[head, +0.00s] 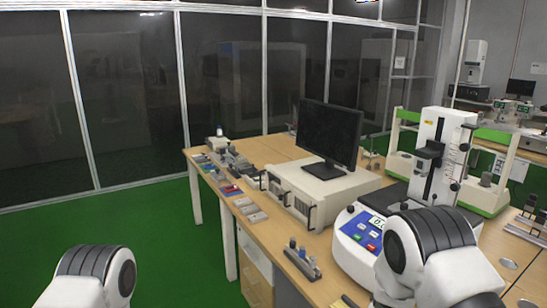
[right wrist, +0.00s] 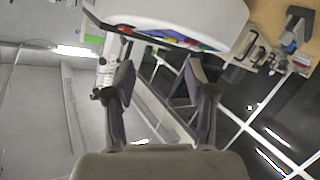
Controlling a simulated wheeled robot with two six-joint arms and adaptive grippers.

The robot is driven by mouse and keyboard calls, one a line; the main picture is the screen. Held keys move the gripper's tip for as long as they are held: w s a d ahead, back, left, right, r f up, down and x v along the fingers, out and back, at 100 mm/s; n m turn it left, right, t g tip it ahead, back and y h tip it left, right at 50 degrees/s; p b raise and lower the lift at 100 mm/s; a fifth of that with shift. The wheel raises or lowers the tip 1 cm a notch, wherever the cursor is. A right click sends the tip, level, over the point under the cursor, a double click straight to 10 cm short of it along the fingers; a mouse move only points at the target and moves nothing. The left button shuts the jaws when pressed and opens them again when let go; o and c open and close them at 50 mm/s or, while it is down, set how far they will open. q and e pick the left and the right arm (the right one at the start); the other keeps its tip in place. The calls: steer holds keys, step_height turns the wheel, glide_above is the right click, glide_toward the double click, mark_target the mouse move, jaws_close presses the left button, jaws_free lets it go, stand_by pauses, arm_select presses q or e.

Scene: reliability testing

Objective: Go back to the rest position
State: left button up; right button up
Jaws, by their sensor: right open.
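My right gripper (right wrist: 160,82) shows in the right wrist view with its two fingers spread wide and nothing between them. A white tester with a blue button panel (head: 362,229) stands on the bench, and part of my right arm covers its right side in the head view. The same tester's white body (right wrist: 190,15) shows beyond my fingers at the top of the right wrist view. My right gripper is hidden in the head view. Only a white and black link of my left arm shows at the lower left; my left gripper is out of view.
The wooden bench (head: 273,229) carries a black monitor (head: 328,132) on a white instrument box (head: 318,192), small parts along its left edge, and a tall white test stand (head: 440,150). Green floor (head: 165,235) left of the bench is clear.

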steer(key=s+f+g+y, duration=0.1)
steer(key=s+f, duration=0.2)
steer(key=f, duration=0.1)
steer(key=s+f+g+y, duration=0.1)
steer(key=s+f, duration=0.3)
steer(key=s+f+g+y, duration=0.1)
steer(key=s+f+g, duration=0.1)
steer(key=s+f, duration=0.1)
steer(key=shift+s+a+f+n, duration=0.25)
steer(key=shift+s+f+n, duration=0.15)
steer(key=shift+s, duration=0.15)
steer(key=s+a+f+g+y, duration=0.1)
steer(key=s+f+g, duration=0.1)
steer(key=s, duration=0.7)
steer(key=s+a+f+g+y, duration=0.2)
steer(key=s+g, duration=0.2)
steer(key=s, duration=0.6)
steer(key=s+a+f+g+y, duration=0.1)
steer(key=s+f+g, duration=0.1)
steer(key=s, duration=0.7)
steer(key=shift+s+a+f+g+y, duration=0.3)
steer(key=shift+s+f+g, duration=0.1)
steer(key=shift+g, duration=0.1)
